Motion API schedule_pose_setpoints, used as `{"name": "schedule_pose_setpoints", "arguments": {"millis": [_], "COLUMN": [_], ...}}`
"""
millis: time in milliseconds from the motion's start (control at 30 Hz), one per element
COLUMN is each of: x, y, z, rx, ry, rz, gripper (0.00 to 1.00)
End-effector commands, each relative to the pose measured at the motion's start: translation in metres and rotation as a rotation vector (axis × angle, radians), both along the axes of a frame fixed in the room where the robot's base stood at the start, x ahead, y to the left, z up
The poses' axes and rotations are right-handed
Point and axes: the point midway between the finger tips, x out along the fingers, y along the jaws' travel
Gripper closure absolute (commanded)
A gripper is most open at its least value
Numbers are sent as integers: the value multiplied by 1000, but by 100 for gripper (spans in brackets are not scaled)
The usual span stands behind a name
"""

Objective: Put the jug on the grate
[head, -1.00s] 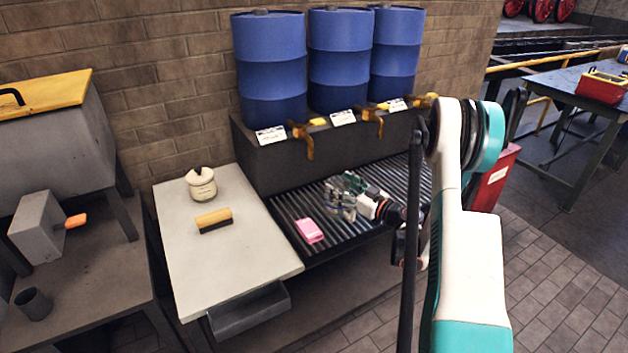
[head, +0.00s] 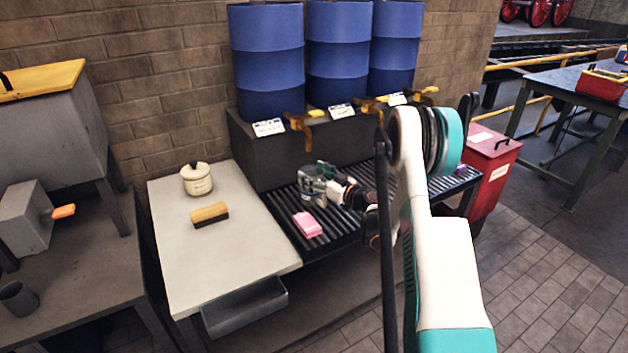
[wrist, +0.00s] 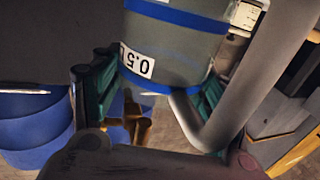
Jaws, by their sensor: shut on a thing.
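A grey jug with blue bands, a white "0.5 L" label and a thick grey handle fills the top middle of the wrist view (wrist: 175,45). My gripper (wrist: 152,92) is shut on it, with a green finger on each side. In the head view, my gripper (head: 322,180) is over the back left part of the dark slatted grate (head: 342,222), below the taps. The jug shows there only as a small greyish shape (head: 311,183) between the fingers. I cannot tell whether its base touches the slats.
A pink block (head: 307,224) lies on the grate in front of my gripper. Three blue drums (head: 267,60) with yellow taps (head: 305,122) stand behind. A pale worktop (head: 215,265) at left holds a lidded pot (head: 196,180) and a brush (head: 210,214). A red bin (head: 490,165) stands right.

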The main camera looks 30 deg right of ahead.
Motion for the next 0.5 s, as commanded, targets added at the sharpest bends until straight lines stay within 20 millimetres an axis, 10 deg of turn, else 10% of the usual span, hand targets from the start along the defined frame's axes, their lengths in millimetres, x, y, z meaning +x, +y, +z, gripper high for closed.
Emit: {"name": "schedule_pose_setpoints", "arguments": {"millis": [367,400,500], "x": [0,0,0], "y": [0,0,0], "z": [-4,-4,-3], "rx": [0,0,0], "ry": [0,0,0], "rz": [1,1,1], "gripper": [76,25,12]}}
